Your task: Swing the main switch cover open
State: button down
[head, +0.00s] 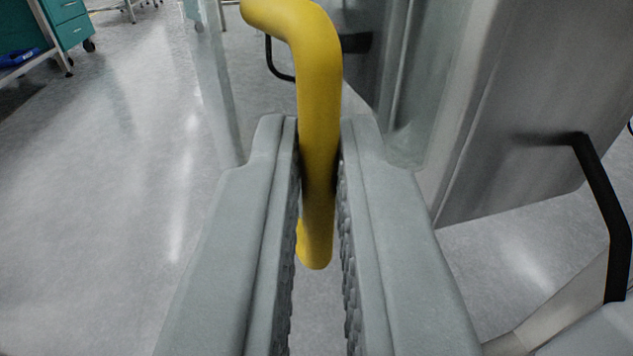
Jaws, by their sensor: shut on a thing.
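A yellow bent-bar handle (318,80) stands in the middle of the head view. Its top bends away to the left, and its rounded lower end shows between the finger pads. My gripper (319,150) is shut on this yellow handle, with one grey ridged finger on each side. Whether the handle belongs to the main switch cover cannot be told, since the part it is fixed to is not clearly seen. No switch shows.
A grey metal cabinet (510,110) and a black handle (600,190) are close on the right. A clear panel (432,80) stands behind the yellow handle. A teal drawer unit (70,25) is far left. The floor (120,190) on the left is clear.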

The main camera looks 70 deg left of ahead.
jog(key=shift+w+d+r, duration=0.1)
jog(key=shift+w+d, duration=0.1)
jog(key=shift+w, duration=0.45)
jog(key=shift+w+d+r, duration=0.1)
jog(key=shift+w+d, duration=0.05)
jog(key=shift+w, duration=0.45)
jog(key=c, duration=1.5)
grip_release()
jog(key=shift+w+a+f, duration=0.1)
jog(key=shift+w+a, duration=0.05)
jog(key=shift+w, duration=0.05)
jog(key=shift+s, duration=0.1)
jog(key=v, duration=1.7)
jog(key=shift+d, duration=0.3)
